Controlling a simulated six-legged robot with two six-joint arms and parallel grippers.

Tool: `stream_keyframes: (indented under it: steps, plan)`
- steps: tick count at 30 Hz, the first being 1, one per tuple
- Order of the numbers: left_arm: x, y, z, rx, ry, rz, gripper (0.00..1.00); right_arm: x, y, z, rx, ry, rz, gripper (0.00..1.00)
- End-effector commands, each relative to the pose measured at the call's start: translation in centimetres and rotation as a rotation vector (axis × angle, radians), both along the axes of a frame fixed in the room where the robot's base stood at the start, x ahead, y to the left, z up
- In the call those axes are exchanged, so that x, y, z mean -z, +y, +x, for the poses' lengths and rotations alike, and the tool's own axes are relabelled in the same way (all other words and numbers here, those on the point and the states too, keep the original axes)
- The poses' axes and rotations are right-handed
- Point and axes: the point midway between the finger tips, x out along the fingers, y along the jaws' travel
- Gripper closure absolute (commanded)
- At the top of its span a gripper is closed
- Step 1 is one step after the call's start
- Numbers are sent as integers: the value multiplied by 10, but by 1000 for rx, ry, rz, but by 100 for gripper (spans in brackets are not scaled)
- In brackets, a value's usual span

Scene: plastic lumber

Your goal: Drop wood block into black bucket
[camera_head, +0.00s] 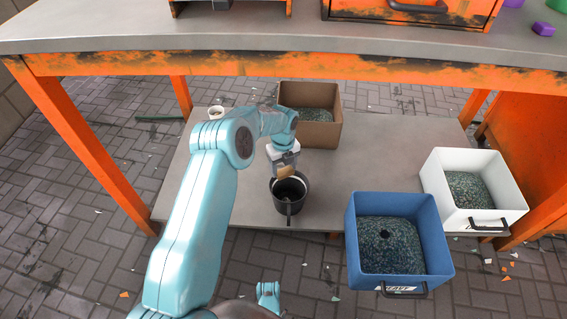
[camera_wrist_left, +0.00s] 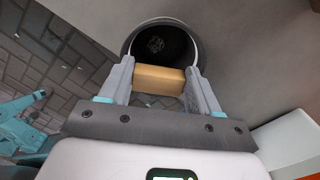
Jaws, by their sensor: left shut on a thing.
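The black bucket (camera_head: 290,205) stands upright on the low grey shelf in the head view. Its dark opening also shows in the left wrist view (camera_wrist_left: 162,42). My left gripper (camera_head: 285,170) is above the back part of the bucket's mouth and points down. It is shut on the tan wood block (camera_wrist_left: 158,79), which lies crosswise between the two fingers in the left wrist view. The block (camera_head: 286,172) also shows small in the head view, over the bucket opening. Part of the bucket mouth is hidden by the block and fingers. My right gripper is not clearly in view.
A brown box (camera_head: 322,134) sits behind the bucket. A blue bin (camera_head: 436,232) and a white bin (camera_head: 510,190), both with dark granular contents, stand to the right. The orange-framed table's edge (camera_head: 300,68) runs above the shelf. The shelf left of the bucket is mostly clear.

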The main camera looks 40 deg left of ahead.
Motion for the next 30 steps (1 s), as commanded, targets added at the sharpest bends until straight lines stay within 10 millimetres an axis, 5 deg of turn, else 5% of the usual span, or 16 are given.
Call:
stream_keyframes:
  steps: [6,7,9,20,30]
  plan:
    - [0,0,2,0,-1,0,66,0,0,1,0,-2,-1,57]
    - [0,0,3,0,-1,0,31,0,0,1,0,-2,-1,57]
    - [0,0,3,0,0,0,8,0,0,1,1,-2,0,57]
    - [-4,0,3,0,0,1,8,-3,0,0,0,-1,0,57]
    - [-56,0,4,0,-2,1,8,-36,0,0,0,-1,0,57]
